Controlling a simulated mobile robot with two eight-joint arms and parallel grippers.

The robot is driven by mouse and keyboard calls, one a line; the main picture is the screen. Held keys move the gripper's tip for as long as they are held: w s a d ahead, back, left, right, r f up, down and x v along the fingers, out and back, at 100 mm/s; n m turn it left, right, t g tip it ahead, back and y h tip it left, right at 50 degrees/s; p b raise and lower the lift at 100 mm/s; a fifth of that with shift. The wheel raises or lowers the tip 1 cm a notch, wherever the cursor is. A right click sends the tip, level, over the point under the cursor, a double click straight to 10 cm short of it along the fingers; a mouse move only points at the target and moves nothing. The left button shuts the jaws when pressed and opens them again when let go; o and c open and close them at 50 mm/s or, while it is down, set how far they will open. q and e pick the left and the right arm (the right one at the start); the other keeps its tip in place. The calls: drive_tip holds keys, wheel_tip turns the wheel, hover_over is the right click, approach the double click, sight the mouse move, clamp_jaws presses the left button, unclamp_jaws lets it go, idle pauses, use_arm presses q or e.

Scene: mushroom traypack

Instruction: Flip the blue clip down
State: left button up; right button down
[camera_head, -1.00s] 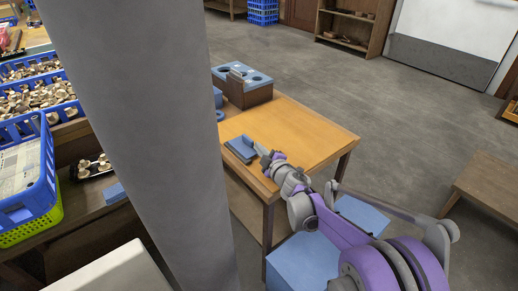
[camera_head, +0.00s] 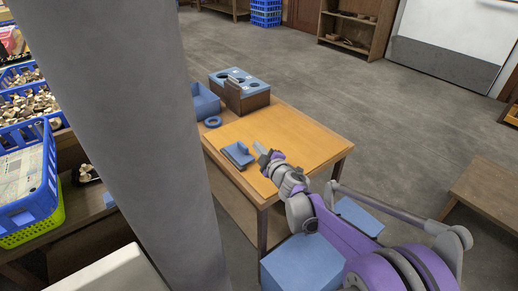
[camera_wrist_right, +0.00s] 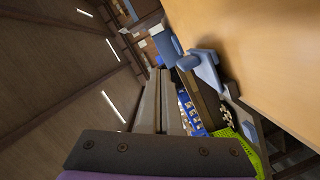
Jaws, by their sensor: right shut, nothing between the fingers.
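The blue clip (camera_head: 238,154) lies near the left front edge of the orange-topped table, with a raised part above its flat base. In the right wrist view, what looks like the same blue clip (camera_wrist_right: 208,70) stands to the right of the fingertips, against the tabletop. My right gripper (camera_head: 258,147) is just right of the clip in the head view, with a small apparent gap. Its grey fingers are together and empty; they also show in the right wrist view (camera_wrist_right: 160,74). Whether they touch the clip is unclear. My left gripper is out of view.
The table (camera_head: 300,137) is mostly clear to the right of the clip. A blue crate (camera_head: 28,180) is at left. A grey column blocks part of the head view.

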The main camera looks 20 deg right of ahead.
drive_tip(key=s+d+r, duration=0.1)
drive_tip(key=s+d, duration=0.1)
drive_tip(key=s, duration=0.5)
drive_tip(key=shift+s+r+p, duration=0.25)
drive_tip(key=shift+r+p, duration=0.15)
drive_tip(key=shift+d, duration=0.1)
